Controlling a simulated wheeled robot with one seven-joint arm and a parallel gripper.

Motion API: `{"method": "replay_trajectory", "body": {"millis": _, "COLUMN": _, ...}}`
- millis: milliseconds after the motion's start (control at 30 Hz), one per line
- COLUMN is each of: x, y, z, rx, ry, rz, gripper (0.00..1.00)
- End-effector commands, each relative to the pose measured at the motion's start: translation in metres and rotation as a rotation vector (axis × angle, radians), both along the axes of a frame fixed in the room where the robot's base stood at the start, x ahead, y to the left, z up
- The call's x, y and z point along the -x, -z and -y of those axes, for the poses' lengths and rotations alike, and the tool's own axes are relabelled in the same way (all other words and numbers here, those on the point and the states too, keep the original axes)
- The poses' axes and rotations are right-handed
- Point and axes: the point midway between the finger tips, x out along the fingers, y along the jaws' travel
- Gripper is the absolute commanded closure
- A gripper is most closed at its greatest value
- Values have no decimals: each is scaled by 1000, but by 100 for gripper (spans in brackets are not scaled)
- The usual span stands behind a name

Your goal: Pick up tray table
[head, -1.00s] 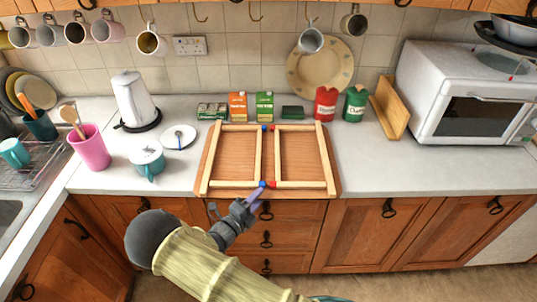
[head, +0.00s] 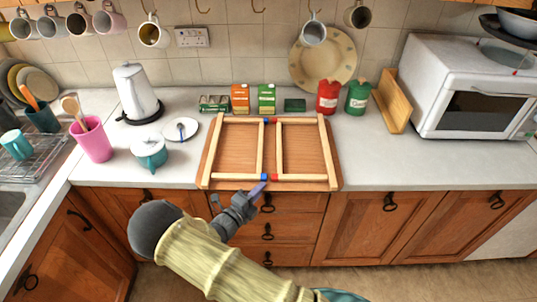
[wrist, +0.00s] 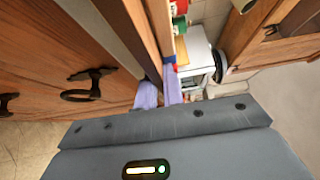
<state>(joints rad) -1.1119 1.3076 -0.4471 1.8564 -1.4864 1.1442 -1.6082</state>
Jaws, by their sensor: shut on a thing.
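The tray table (head: 269,152) is a flat brown wooden board. It lies on the white counter with its front side at the counter's front edge. Pale wooden strips on it form two side-by-side frames, with blue and red ends near the middle. My gripper (head: 261,187) reaches up from below to the middle of the tray's front edge, beside a blue strip end. In the wrist view the lilac fingers (wrist: 160,95) are close together at the wooden edge, shut on the tray's front edge. The exact contact is hard to see.
Red (head: 328,97) and green (head: 358,98) canisters and several small boxes stand behind the tray. A microwave (head: 472,92) stands right, past bare counter. Drawers (head: 290,233) are below.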

Motion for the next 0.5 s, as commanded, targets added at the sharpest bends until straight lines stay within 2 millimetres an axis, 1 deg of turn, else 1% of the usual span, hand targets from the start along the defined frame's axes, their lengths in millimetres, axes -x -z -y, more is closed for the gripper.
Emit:
{"method": "replay_trajectory", "body": {"millis": 267, "x": -1, "y": -7, "z": 0, "rx": 1, "ry": 1, "rz": 4, "gripper": 100}}
{"method": "replay_trajectory", "body": {"millis": 367, "x": -1, "y": -15, "z": 0, "rx": 0, "ry": 1, "rz": 5, "gripper": 100}}
{"method": "replay_trajectory", "body": {"millis": 500, "x": -1, "y": -33, "z": 0, "rx": -2, "ry": 1, "rz": 6, "gripper": 100}}
